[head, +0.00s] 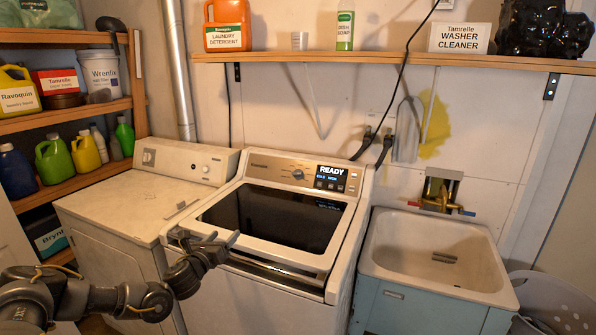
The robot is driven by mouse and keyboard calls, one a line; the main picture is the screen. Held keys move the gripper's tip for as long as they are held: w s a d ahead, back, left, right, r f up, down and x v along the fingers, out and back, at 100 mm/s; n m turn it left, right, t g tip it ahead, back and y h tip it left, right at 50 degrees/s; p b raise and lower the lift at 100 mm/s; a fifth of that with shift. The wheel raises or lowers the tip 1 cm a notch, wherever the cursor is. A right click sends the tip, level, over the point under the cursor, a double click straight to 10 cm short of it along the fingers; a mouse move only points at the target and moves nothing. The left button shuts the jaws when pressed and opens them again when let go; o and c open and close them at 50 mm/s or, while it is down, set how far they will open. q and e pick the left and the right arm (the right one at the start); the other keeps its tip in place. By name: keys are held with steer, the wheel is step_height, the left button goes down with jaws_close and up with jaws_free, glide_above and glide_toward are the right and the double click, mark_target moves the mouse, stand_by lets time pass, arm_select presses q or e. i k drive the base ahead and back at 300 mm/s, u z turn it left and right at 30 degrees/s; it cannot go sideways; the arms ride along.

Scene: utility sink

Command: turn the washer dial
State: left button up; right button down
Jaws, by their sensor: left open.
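The washer (345,255) stands in the middle with its dark glass lid shut. Its dial (298,174) is a small dark round knob on the tan control panel, left of a lit display (332,178) that reads READY. My left gripper (207,239) is over the washer's front left corner, in front of the lid and well short of the dial. Its fingers are spread apart with nothing between them. The dial is unobstructed, but its pointer mark is too small to read. My right gripper is out of view.
A white dryer (125,205) with its own knobs stands left of the washer. A utility sink (435,250) with a brass faucet is on the right. A wooden shelf (400,62) with bottles and a cleaner box hangs above. The space over the lid is free.

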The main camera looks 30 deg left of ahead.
mark_target(298, 174)
steer(key=i, duration=1.35)
